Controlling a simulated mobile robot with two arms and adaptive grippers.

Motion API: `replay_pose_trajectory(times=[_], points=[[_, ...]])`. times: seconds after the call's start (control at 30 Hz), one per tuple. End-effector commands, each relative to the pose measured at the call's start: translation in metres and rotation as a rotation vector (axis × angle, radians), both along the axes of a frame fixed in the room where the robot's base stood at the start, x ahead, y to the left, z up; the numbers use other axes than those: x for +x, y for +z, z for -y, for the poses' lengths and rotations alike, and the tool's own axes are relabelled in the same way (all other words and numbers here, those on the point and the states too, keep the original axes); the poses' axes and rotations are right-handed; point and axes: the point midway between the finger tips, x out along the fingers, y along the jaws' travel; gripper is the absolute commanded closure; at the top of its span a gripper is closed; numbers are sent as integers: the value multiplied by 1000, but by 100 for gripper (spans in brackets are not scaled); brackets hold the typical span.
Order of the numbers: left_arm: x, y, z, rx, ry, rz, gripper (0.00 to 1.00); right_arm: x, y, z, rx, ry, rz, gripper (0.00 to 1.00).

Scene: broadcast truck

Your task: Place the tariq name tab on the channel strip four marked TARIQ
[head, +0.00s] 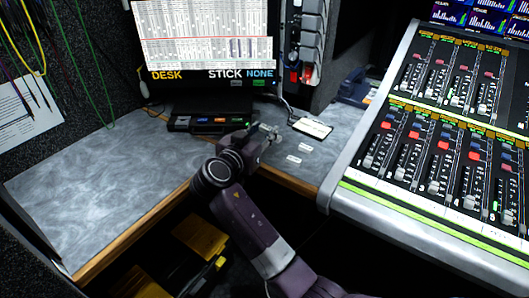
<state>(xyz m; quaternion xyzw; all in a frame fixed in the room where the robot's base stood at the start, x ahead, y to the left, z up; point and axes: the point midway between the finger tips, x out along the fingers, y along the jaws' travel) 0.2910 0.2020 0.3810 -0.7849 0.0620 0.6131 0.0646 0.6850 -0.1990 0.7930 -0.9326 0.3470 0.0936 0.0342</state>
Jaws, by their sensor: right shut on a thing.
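My right gripper (268,131) is at the back of the grey desk, just in front of the small black button box. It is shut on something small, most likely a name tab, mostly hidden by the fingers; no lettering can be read. Two small white name tabs, one farther back (305,147) and one nearer (293,159), lie flat on the desk to the right of the gripper. Their print is too small to read. The mixing console (341,199) is at the right with several channel strips; a white label band (398,197) runs below its lower faders. I cannot read TARIQ there. My left gripper is not in view.
The button box (207,123) stands under a monitor (205,35) reading DESK and STICK NONE. A white card (312,128) lies near the tabs. The desk's left part (100,180) is clear. The console's raised silver front edge borders the desk on the right.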

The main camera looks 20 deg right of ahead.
Motion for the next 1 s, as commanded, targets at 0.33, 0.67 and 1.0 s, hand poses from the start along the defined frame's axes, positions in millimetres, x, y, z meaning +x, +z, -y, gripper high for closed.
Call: replay_pose_trajectory(times=[0.33,0.67,1.0], points=[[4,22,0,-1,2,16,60,0,-47,0,-4,0,-3,82],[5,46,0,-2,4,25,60,0,-71,0,1,1,1,82],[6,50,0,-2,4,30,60,0,-72,0,1,1,1,82]])
